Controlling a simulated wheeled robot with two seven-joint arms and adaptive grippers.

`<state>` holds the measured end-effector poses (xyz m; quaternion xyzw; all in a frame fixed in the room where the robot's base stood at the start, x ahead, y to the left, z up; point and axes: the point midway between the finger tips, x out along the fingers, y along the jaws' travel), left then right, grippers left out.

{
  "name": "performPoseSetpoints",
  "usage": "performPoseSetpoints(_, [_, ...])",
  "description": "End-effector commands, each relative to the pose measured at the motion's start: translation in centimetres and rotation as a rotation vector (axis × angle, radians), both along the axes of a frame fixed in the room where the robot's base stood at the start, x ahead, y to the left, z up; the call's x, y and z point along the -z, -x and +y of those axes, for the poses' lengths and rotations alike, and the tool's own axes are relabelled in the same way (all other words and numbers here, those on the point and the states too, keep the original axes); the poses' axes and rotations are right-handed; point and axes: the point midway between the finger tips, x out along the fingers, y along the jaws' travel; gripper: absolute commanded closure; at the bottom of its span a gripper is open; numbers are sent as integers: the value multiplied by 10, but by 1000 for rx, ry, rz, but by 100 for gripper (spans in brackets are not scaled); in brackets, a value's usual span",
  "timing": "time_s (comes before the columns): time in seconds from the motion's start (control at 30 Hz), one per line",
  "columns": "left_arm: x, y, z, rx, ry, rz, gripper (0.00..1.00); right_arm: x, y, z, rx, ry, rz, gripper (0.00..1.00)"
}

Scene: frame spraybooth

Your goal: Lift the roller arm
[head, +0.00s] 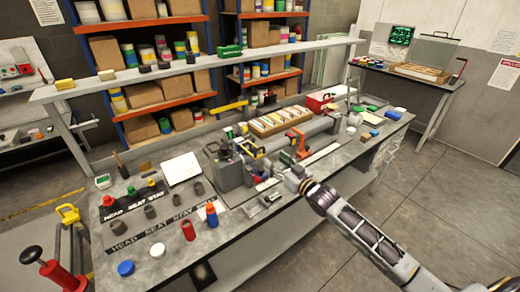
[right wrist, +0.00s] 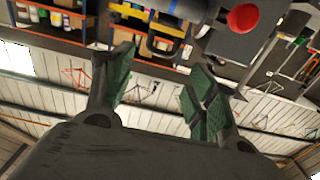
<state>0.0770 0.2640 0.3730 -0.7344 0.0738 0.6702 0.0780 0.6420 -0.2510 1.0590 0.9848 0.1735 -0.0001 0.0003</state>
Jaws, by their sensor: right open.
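A grey machine (head: 232,168) stands on the workbench, with a long grey cylinder (head: 312,133) running from it to the right. Yellow, blue and orange parts sit around it; which of them is the roller arm I cannot tell. My right gripper (head: 278,182) is at the machine's front right side, small and partly merged with the clutter. In the right wrist view my right gripper (right wrist: 160,78) is open, with green pads apart and nothing between them. A dark cylindrical part with a red round end (right wrist: 242,17) shows beyond the fingertips. My left gripper is not in view.
A long tray of coloured items (head: 280,122) is behind the cylinder. A shelf (head: 200,66) spans above the bench. The floor at right is clear.

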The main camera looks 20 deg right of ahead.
Motion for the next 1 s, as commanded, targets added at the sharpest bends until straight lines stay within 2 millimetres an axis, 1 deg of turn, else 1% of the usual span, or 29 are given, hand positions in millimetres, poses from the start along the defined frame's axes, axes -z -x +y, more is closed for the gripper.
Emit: performPoseSetpoints(1.0, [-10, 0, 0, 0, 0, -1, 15, -1, -70, 25, 0, -3, -1, 43])
